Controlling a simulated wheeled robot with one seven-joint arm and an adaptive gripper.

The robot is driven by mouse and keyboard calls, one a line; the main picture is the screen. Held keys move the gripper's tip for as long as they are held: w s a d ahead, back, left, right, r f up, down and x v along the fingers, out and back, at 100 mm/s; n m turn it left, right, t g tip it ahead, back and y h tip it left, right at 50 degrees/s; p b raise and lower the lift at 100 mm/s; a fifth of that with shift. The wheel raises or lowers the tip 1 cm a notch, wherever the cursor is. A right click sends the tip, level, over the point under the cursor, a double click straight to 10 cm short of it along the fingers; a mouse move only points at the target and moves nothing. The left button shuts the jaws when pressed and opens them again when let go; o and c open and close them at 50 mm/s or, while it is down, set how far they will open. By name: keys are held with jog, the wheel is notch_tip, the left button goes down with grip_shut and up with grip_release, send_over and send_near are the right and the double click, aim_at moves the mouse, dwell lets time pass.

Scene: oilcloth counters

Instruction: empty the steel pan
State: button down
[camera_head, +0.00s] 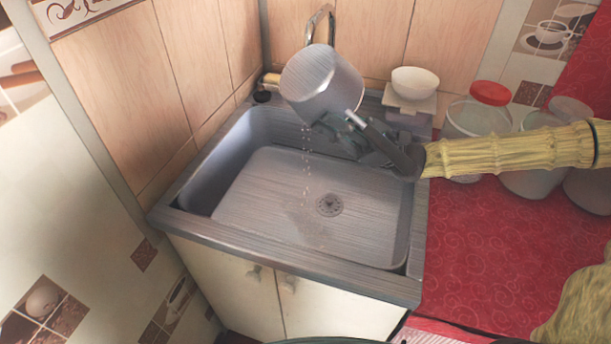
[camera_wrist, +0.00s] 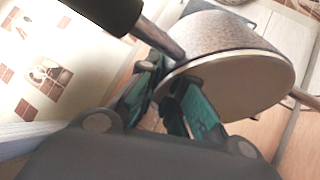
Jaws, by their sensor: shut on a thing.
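The steel pan (camera_head: 335,85) is up in the air over the back of the sink (camera_head: 270,195), strongly tipped. A thin line of drops (camera_head: 306,165) falls from below it into the basin, near the drain (camera_head: 329,204). My gripper (camera_head: 345,128) is shut on the pan, close to where its handle joins the body. In the wrist view the pan (camera_wrist: 225,45) is right in front of the teal fingers (camera_wrist: 172,85), and its dark handle (camera_wrist: 100,12) runs to the upper left. I cannot see what is left inside the pan.
The faucet (camera_head: 320,22) stands behind the pan. A white bowl (camera_head: 415,81) is at the sink's back right corner. Several lidded containers, one with a red lid (camera_head: 490,93), stand on the red counter (camera_head: 490,240) near my arm. The basin's floor looks clear.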

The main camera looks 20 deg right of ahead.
jog(key=shift+r+y, duration=0.3)
jog(key=shift+r, duration=0.45)
jog(key=a+f+n+h+p, duration=0.2)
jog(key=a+f+h+p, duration=0.1)
jog(key=f+h+p, duration=0.4)
jog(key=s+a+f+n+g+h+p, duration=0.1)
jog(key=a+f+n+h+p, duration=0.2)
jog(key=f+h+p, duration=0.4)
jog(key=shift+a+h+p, duration=0.25)
jog(key=shift+h+p, duration=1.55)
jog(key=shift+p, duration=0.8)
jog(key=shift+s+a+f+h+p, duration=0.1)
jog(key=shift+h+p, duration=0.35)
jog(key=shift+h, duration=0.15)
jog(key=shift+s+a+f+t+h+p, duration=0.1)
jog(key=shift+a+f+t+h+p, duration=0.2)
jog(key=shift+a+h+p, duration=0.4)
